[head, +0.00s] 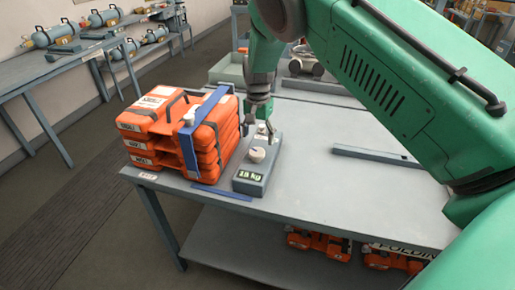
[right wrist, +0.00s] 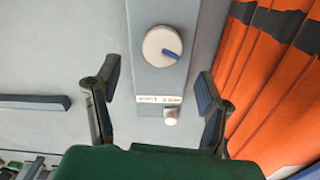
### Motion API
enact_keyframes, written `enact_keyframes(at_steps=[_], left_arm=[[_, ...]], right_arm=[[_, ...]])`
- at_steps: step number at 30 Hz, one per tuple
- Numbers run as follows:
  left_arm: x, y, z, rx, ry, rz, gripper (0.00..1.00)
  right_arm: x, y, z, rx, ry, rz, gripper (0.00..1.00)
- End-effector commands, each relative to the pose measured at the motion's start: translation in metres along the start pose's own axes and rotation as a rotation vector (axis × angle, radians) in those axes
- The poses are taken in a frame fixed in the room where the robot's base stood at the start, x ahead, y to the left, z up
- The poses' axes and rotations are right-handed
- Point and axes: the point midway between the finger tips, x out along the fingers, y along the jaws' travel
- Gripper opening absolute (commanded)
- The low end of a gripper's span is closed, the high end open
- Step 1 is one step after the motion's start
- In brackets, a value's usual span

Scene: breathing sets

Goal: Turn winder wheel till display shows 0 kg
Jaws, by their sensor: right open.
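The winder is a grey box (head: 266,167) on the table, beside the stacked orange cases. Its round white wheel (head: 257,154) sits on top; the right wrist view shows the wheel (right wrist: 162,46) with a blue mark at its right edge. The green display (head: 249,175) on the front appears to read 15 kg; a decimal point cannot be made out. My right gripper (head: 262,122) is above the back part of the winder, behind the wheel. In the right wrist view its open fingers (right wrist: 155,82) are apart on both sides of the box, with nothing between them touched. My left gripper is not in view.
Orange cases (head: 165,122) with a blue strap (head: 190,135) stand close left of the winder. A grey rail (head: 376,154) lies right of it, with clear table between. A tray (head: 228,68) stands behind. More orange cases (head: 320,242) sit on the lower shelf.

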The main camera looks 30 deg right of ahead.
Motion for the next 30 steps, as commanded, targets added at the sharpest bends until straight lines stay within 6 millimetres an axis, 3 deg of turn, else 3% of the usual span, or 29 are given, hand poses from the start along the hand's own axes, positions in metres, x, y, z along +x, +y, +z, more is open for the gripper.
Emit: enact_keyframes(at_steps=[3, 9, 15, 22, 23, 24, 27, 30], left_arm=[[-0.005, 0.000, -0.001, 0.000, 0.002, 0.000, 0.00], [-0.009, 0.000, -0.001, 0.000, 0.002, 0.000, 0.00], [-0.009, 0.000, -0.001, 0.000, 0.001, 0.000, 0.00], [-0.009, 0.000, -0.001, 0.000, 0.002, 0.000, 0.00], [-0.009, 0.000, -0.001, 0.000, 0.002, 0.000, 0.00], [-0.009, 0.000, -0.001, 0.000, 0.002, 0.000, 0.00], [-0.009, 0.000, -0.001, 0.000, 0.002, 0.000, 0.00], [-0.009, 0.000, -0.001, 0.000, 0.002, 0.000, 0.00]], right_arm=[[0.024, 0.001, 0.002, -0.001, 0.000, 0.002, 0.64], [0.051, 0.003, 0.001, -0.001, 0.001, -0.002, 0.64], [0.062, 0.002, 0.000, -0.001, 0.002, -0.002, 0.64], [0.062, 0.002, 0.001, -0.001, 0.002, -0.003, 0.64], [0.062, 0.002, 0.001, -0.001, 0.002, -0.003, 0.57], [0.062, 0.002, 0.001, -0.001, 0.002, -0.003, 0.43], [0.062, 0.002, 0.001, -0.001, 0.002, -0.003, 0.14], [0.061, 0.002, 0.001, -0.002, 0.002, -0.003, 0.14]])
